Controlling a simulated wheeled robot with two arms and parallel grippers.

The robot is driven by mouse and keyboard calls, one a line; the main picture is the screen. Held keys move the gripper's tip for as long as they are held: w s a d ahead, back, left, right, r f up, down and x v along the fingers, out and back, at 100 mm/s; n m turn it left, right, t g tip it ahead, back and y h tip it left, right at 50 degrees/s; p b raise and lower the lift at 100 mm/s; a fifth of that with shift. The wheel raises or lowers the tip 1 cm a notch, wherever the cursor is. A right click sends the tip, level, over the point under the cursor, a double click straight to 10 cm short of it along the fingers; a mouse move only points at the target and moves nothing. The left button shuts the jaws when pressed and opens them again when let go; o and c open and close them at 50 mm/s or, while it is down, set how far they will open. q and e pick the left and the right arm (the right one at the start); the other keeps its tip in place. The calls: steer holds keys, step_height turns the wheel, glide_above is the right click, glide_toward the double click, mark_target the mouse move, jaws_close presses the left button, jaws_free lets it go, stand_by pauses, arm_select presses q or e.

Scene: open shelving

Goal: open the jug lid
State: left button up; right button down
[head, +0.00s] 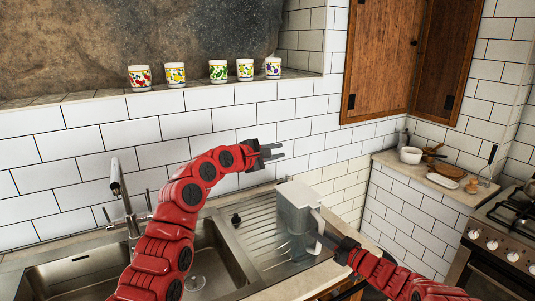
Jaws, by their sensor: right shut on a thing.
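The jug (294,221) is clear with a white lid (299,194) and a white handle (319,222) on its right side. It stands upright at the right end of the metal drainboard, and its lid looks closed. My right gripper (325,237) comes in from the right and is shut on the jug handle; its fingertips are partly hidden. My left gripper (281,151) is above and slightly left of the lid, apart from it. Its two fingers are spread and empty, pointing right.
A sink (80,272) with a tall tap (118,183) lies left of the jug. The ribbed drainboard (258,236) is mostly clear. A tiled wall stands close behind, with several patterned cups (218,71) on a ledge. A side counter with dishes (411,155) and a stove (507,235) are at right.

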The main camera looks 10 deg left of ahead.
arm_select(q)
steer(key=v, duration=0.3)
steer(key=shift+s+a, duration=0.25)
steer(key=shift+f, duration=0.2)
steer(key=shift+c, duration=1.1)
steer(key=f+n, duration=0.1)
steer(key=f, duration=0.2)
steer(key=s+d+f+n+g, duration=0.1)
steer(key=f+n, duration=0.1)
steer(key=f, duration=0.1)
steer(key=s+f+n+g+h, duration=0.1)
steer(key=f, duration=0.2)
steer(key=shift+d+f+n, duration=0.25)
steer(key=shift+f+n, duration=0.1)
steer(key=shift+n, duration=0.05)
jaws_close()
steer(key=n+g+h, duration=0.2)
steer(key=n, duration=0.1)
glide_toward(316, 213)
steer(key=shift+n+g, duration=0.3)
steer(key=shift+g, duration=0.1)
steer(key=x, duration=0.4)
steer(key=shift+w+d+r, duration=0.15)
steer(key=shift+w+d, duration=0.55)
steer(key=shift+w, duration=0.05)
